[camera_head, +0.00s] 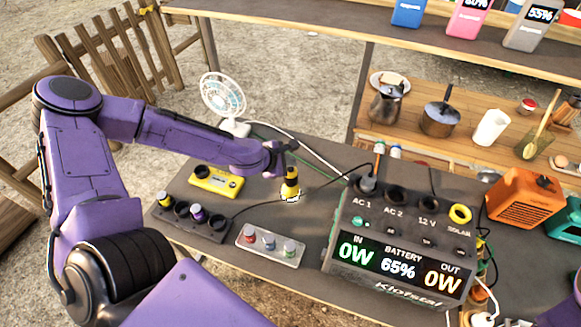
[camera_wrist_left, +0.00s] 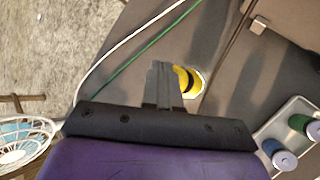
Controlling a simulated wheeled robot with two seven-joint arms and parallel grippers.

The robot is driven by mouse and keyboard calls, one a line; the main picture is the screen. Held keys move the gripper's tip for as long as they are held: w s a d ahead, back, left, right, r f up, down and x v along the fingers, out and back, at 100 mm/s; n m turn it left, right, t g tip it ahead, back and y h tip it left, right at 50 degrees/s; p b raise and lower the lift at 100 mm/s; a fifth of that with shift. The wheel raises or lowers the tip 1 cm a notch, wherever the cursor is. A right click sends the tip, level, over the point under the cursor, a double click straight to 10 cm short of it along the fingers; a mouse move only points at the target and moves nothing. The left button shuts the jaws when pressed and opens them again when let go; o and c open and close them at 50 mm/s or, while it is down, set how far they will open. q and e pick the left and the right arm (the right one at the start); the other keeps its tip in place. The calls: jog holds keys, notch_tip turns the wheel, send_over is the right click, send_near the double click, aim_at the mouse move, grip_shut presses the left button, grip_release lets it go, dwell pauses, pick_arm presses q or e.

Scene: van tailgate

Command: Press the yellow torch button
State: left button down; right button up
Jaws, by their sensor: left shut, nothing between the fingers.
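The torch (camera_head: 291,188) is a small yellow and black cylinder on the dark table, left of the power station. A bright glow shows at its base. My left gripper (camera_head: 288,165) is shut and empty, just above the torch's top; I cannot tell whether it touches. In the left wrist view the shut fingers (camera_wrist_left: 163,84) cover part of the torch (camera_wrist_left: 183,78), whose yellow side and glow show to their right. The button itself is hidden. My right gripper is out of view.
The power station (camera_head: 400,240) stands right of the torch, with a cable crossing behind. A tray of small jars (camera_head: 270,262), a dark holder (camera_head: 165,217) and a yellow box (camera_head: 216,181) lie nearby. A white fan (camera_head: 222,98) stands at the back left.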

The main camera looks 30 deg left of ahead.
aim_at(289, 171)
pick_arm(q)
jog(key=shift+r, duration=0.1)
notch_tip(289, 171, up, 6)
jog(key=p, duration=0.5)
jog(key=shift+p, duration=0.4)
